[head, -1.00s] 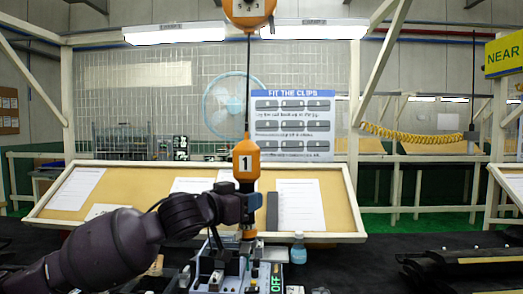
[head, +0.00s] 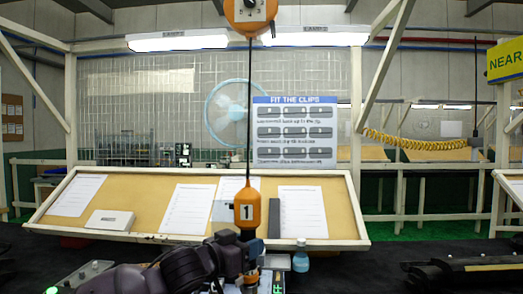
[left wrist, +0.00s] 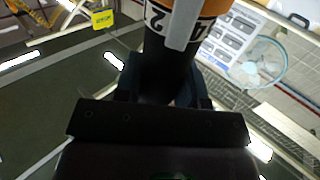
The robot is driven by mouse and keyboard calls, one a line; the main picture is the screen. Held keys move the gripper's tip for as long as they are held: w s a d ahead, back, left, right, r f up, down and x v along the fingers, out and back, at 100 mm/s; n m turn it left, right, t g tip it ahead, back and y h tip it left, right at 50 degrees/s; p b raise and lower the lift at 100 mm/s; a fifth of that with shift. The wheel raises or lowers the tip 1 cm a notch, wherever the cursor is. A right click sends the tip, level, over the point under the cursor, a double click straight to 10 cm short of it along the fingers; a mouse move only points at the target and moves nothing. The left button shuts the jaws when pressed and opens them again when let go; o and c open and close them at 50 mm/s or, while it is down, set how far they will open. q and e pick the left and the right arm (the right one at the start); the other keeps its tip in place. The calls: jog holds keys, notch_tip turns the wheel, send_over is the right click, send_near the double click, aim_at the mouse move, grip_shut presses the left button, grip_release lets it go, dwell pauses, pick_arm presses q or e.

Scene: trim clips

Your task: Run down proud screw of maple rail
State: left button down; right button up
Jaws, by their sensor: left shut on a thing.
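An orange hanging driver (head: 247,210) marked "1" hangs upright on a dark cable from an orange balancer (head: 249,12). My left gripper (head: 245,252) is shut around the dark lower part of the driver. In the left wrist view, the driver's orange and white body (left wrist: 188,22) rises from between the fingers of my left gripper (left wrist: 165,85). The driver's tip, the maple rail and its proud screw cannot be made out; my left arm and the lower picture edge cover that area. My right gripper is not in view.
A tilted tan board (head: 145,205) with white sheets stands behind the driver. A small bottle (head: 301,256) stands right of the gripper. Dark long parts (head: 460,268) lie at the right. A pale device with a green light (head: 88,275) is at lower left. Dark tabletop shows bare between.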

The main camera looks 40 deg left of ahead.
aim_at(248, 224)
pick_arm(q)
jog(key=shift+f, duration=0.8)
dwell(2.1)
notch_tip(248, 224, up, 2)
jog(key=shift+r+p, duration=0.1)
jog(key=shift+p, duration=0.9)
jog(key=shift+r, duration=0.35)
jog(key=shift+r+p, duration=0.35)
jog(key=shift+p, duration=0.2)
jog(key=shift+r+p, duration=0.35)
jog(key=shift+p, duration=0.05)
jog(key=shift+r+p, duration=1.2)
jog(key=shift+p, duration=0.1)
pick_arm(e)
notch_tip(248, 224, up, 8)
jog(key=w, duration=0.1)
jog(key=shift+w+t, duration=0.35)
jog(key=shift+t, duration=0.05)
pick_arm(q)
jog(key=shift+f, duration=0.1)
